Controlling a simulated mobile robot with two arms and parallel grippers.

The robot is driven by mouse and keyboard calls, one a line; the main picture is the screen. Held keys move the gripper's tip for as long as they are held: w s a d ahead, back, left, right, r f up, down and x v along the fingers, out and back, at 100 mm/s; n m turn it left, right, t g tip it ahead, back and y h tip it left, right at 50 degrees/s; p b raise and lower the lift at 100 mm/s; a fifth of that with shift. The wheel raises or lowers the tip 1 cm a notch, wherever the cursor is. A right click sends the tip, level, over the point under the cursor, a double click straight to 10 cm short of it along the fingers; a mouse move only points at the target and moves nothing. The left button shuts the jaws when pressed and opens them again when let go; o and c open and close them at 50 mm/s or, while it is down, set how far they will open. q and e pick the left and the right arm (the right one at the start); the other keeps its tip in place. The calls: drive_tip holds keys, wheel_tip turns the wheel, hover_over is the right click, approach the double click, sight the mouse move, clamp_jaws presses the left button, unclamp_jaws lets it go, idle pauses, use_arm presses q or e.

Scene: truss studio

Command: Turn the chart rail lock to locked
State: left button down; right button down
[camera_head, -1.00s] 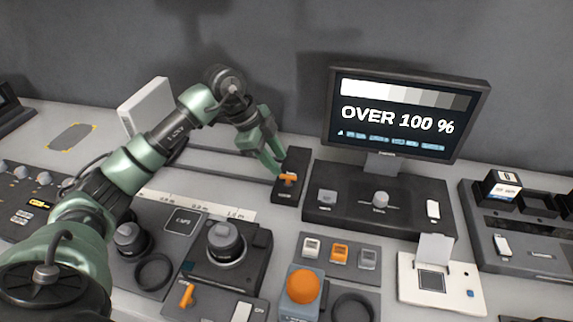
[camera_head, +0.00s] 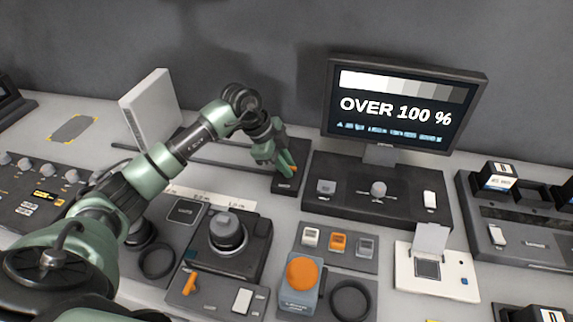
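The chart rail lock is a small dark plate (camera_head: 287,184) at the right end of the rail, left of the monitor. Its orange lever (camera_head: 293,170) shows only in part, at the fingers of my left gripper (camera_head: 286,170). The green fingers hide most of the lever, so I cannot tell its exact angle or whether the fingers are closed on it. The dark rail (camera_head: 215,162) runs left from the plate. My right gripper is not in view.
The monitor (camera_head: 400,107) reads "OVER 100 %". Its control panel (camera_head: 345,205) stands just right of the lock plate. A white upright panel (camera_head: 150,108) leans behind the rail. An orange ball (camera_head: 302,271), another orange lever (camera_head: 190,284) and knob units crowd the front.

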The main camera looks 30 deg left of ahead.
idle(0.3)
use_arm(q)
drive_tip(key=m+g, duration=0.1)
drive_tip(key=m, duration=0.2)
drive_tip(key=shift+w+a+h, duration=0.1)
drive_tip(key=shift+a+h, duration=0.05)
drive_tip(key=shift+h, duration=0.25)
drive_tip(key=m+g, duration=0.1)
drive_tip(key=m, duration=0.1)
drive_tip(key=shift+m, duration=0.4)
drive_tip(key=m+g, duration=0.1)
drive_tip(key=m, duration=0.1)
drive_tip(key=shift+w+m+b, duration=0.15)
drive_tip(key=shift+m+b, duration=0.2)
drive_tip(key=shift+m, duration=0.05)
drive_tip(key=m+g+b, duration=0.2)
drive_tip(key=m, duration=0.2)
drive_tip(key=shift+m, duration=0.3)
drive_tip(key=m+g+y+b, duration=0.1)
drive_tip(key=m, duration=0.2)
drive_tip(key=shift+w+m+g+b, duration=0.1)
drive_tip(key=shift+m+g+b, duration=0.2)
drive_tip(key=shift+b, duration=0.05)
drive_tip(key=shift+m, duration=0.5)
drive_tip(key=shift+b, duration=0.3)
